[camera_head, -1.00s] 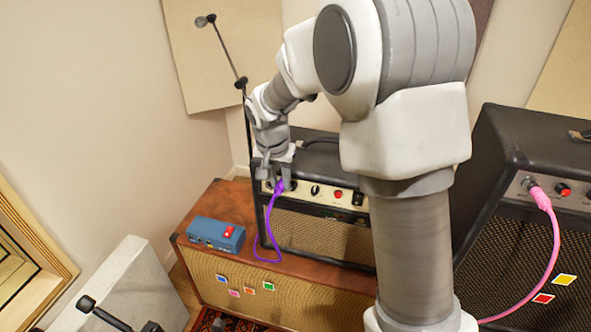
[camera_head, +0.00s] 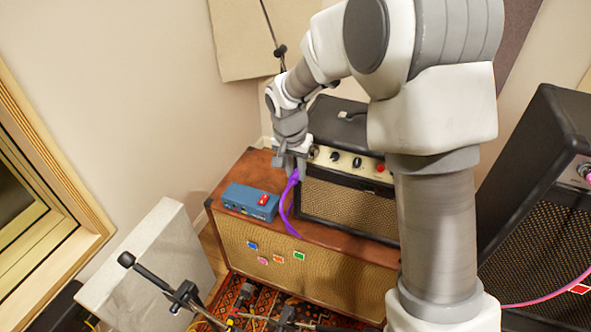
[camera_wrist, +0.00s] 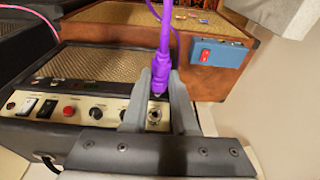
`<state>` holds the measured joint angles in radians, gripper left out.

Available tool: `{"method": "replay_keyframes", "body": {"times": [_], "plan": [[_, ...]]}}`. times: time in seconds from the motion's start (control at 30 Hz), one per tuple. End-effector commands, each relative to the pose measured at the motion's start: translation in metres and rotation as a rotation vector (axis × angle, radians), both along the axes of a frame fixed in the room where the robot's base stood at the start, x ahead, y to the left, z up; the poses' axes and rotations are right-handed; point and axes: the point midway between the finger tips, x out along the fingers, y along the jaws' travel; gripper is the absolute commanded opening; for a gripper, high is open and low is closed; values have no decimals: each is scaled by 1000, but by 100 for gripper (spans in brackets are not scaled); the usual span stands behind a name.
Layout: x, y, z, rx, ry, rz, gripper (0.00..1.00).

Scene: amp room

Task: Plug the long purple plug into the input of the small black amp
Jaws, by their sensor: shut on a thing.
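The small black amp (camera_head: 345,208) stands on the brown cabinet, its cream panel with knobs facing forward. My gripper (camera_head: 291,163) is at the panel's left end, shut on the long purple plug (camera_head: 294,178). In the wrist view the purple plug (camera_wrist: 161,68) sits between the fingertips of my gripper (camera_wrist: 160,84), its cable leading away from the amp. A round metal jack (camera_wrist: 155,114) shows on the amp's panel between my fingers, just past the plug's end. The plug looks apart from it, but the depth of the gap is hard to tell.
A blue box (camera_head: 250,201) with a red switch sits on the brown cabinet (camera_head: 232,236), left of the amp. A larger black amp (camera_head: 535,200) with a pink cable stands at the right. A grey block (camera_head: 150,255) and black stand parts (camera_head: 185,295) are at the lower left.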

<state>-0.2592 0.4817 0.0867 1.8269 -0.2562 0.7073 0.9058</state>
Motion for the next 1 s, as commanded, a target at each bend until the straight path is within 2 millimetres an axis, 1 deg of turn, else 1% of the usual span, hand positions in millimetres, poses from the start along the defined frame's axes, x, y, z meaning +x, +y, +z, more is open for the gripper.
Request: {"method": "replay_keyframes", "body": {"times": [0.6,1.0], "plan": [[57,-24,-11,0,0,-2,0],[56,-24,-13,0,-1,-1,0]]}}
